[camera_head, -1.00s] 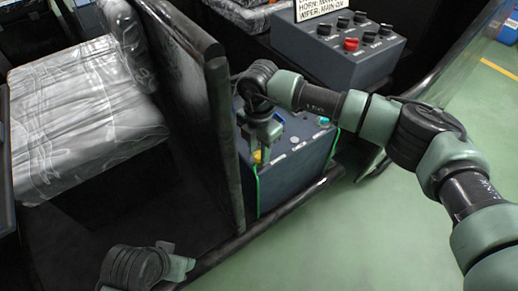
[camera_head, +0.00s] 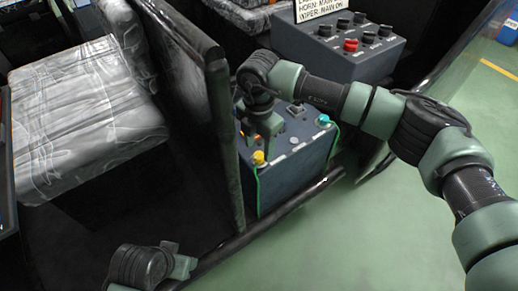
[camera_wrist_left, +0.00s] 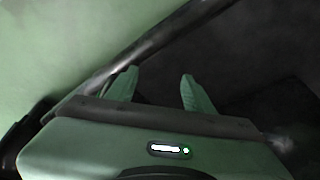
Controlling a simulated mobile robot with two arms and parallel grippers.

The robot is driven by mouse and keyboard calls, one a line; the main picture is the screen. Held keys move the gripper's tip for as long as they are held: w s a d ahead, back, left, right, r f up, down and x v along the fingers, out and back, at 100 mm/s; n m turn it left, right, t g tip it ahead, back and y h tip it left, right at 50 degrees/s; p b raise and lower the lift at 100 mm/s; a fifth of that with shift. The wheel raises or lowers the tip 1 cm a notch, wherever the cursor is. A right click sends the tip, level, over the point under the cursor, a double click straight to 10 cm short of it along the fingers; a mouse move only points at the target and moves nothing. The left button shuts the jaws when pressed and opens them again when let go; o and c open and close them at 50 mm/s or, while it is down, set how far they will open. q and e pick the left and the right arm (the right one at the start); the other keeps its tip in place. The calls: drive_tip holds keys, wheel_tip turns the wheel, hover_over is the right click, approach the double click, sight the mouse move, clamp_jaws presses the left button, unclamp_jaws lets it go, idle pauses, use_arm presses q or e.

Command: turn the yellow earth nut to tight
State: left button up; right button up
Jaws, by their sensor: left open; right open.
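The yellow earth nut (camera_head: 258,157) sits on the top left edge of a dark grey box (camera_head: 300,165), with a green wire hanging below it. My right gripper (camera_head: 267,140) is open and points down just behind and above the nut; a small gap seems to show between them. Its fingertips are partly hidden by its own body. My left gripper (camera_head: 182,266) is low at the left of the head view. In the left wrist view (camera_wrist_left: 160,90) its fingers are apart with nothing between them. Whether the nut is tight cannot be told.
A teal knob (camera_head: 323,120) is on the box's right end, with a green wire. A black upright panel (camera_head: 222,130) stands close left of the box. A control box with a red knob (camera_head: 351,45) is behind. A dark rail (camera_head: 275,222) runs in front; green floor lies right.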

sight(259, 155)
wheel_tip(259, 155, up, 5)
drive_tip(key=shift+r, duration=0.15)
use_arm(q)
drive_tip(key=shift+x, duration=1.2)
drive_tip(key=shift+s, duration=0.1)
